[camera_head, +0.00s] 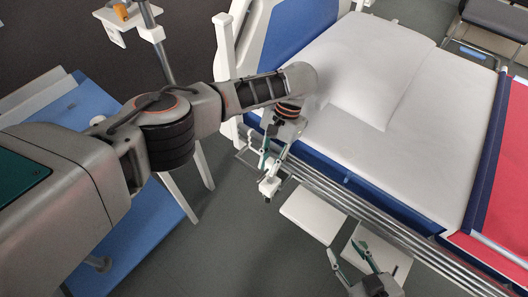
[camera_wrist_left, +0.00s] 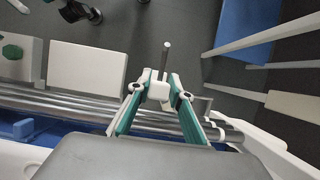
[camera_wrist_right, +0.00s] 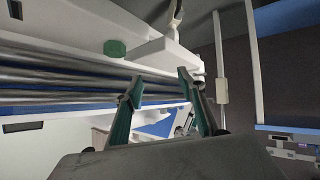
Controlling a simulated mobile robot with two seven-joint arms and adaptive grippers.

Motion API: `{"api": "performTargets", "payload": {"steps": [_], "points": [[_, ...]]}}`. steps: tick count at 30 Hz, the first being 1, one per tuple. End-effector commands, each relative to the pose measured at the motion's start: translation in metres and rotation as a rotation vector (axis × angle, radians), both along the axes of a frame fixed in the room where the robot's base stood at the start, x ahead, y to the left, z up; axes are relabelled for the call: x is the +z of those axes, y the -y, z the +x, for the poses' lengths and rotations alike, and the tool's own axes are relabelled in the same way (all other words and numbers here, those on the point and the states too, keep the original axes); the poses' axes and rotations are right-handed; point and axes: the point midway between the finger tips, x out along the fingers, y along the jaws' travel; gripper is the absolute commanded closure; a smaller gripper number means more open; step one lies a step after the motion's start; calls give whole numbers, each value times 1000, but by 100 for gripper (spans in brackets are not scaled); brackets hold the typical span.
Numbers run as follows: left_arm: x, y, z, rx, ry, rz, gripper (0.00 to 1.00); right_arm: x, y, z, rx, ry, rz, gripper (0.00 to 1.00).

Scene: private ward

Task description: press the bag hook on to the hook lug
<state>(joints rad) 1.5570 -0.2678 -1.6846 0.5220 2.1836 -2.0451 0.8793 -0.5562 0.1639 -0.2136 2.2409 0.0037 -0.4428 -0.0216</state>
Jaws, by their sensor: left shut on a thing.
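My left gripper (camera_head: 269,178) is shut on a small white block with a grey rod sticking out, which I take to be the bag hook (camera_head: 268,188). It hangs just outside the near side of the bed. In the left wrist view the fingertips (camera_wrist_left: 159,84) pinch the white block (camera_wrist_left: 158,93), and its rod points away from the palm. My right gripper (camera_head: 350,263) is open and empty at the bottom of the head view; its separated fingers (camera_wrist_right: 161,80) also show in the right wrist view. I cannot identify the hook lug with certainty in any view.
Grey bed rails (camera_head: 345,199) run along the mattress (camera_head: 395,155), close beside my left gripper. White panels (camera_head: 312,214) lie outside the rails. A green knob (camera_wrist_right: 115,48) shows in the right wrist view. A pole (camera_head: 158,42) stands behind my left arm. Open floor (camera_head: 250,255) lies below.

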Motion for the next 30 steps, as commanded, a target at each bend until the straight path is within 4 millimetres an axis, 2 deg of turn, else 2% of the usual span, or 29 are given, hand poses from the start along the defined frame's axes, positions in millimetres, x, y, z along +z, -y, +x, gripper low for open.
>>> {"api": "performTargets", "payload": {"steps": [12,26,30], "points": [[3,-1,-1,5,-2,1,100,2,0,1,-1,4,-1,60],[-40,-1,-3,3,-9,3,100,-9,-3,-5,3,-16,8,60],[-49,-1,-2,4,-8,3,100,-6,-6,-3,4,-9,17,60]]}}
